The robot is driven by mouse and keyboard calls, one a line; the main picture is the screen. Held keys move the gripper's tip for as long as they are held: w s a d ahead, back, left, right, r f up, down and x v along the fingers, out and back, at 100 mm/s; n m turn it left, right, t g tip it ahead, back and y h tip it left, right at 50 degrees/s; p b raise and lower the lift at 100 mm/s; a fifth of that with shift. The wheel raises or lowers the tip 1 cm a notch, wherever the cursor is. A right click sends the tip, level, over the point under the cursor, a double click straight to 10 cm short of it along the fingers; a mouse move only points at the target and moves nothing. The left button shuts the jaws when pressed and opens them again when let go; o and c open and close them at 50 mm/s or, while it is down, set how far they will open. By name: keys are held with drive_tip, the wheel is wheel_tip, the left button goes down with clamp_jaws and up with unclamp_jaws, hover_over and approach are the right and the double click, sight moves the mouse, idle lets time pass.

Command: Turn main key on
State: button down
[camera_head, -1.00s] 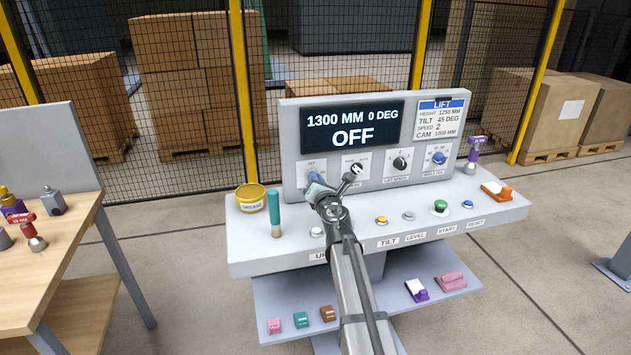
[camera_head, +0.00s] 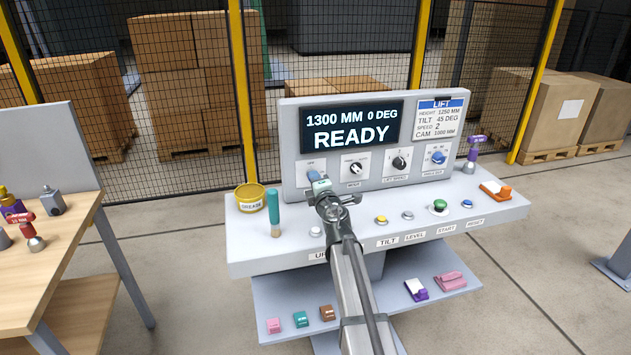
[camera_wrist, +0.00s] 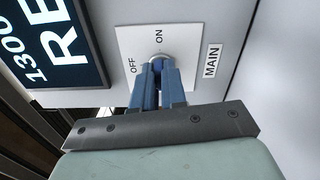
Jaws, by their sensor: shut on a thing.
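In the head view my gripper (camera_head: 316,182) is at the lower left of the panel, in front of the key. The display (camera_head: 352,127) reads 1300 MM, 0 DEG and READY.
The mode switch (camera_head: 354,169), lift speed knob (camera_head: 399,161) and a blue knob (camera_head: 438,158) sit to the right. Buttons line the console ledge, including a green one (camera_head: 439,206). A grease tin (camera_head: 250,198) and a teal-handled tool (camera_head: 273,211) stand left of my gripper.

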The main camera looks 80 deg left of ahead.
drive_tip(key=shift+m, duration=0.7)
drive_tip(key=c, duration=1.2)
unclamp_jaws()
drive_tip(key=shift+d, duration=0.15)
drive_tip(key=d, duration=1.3)
drive_tip(key=shift+d, duration=0.25)
drive_tip(key=shift+w, duration=0.1)
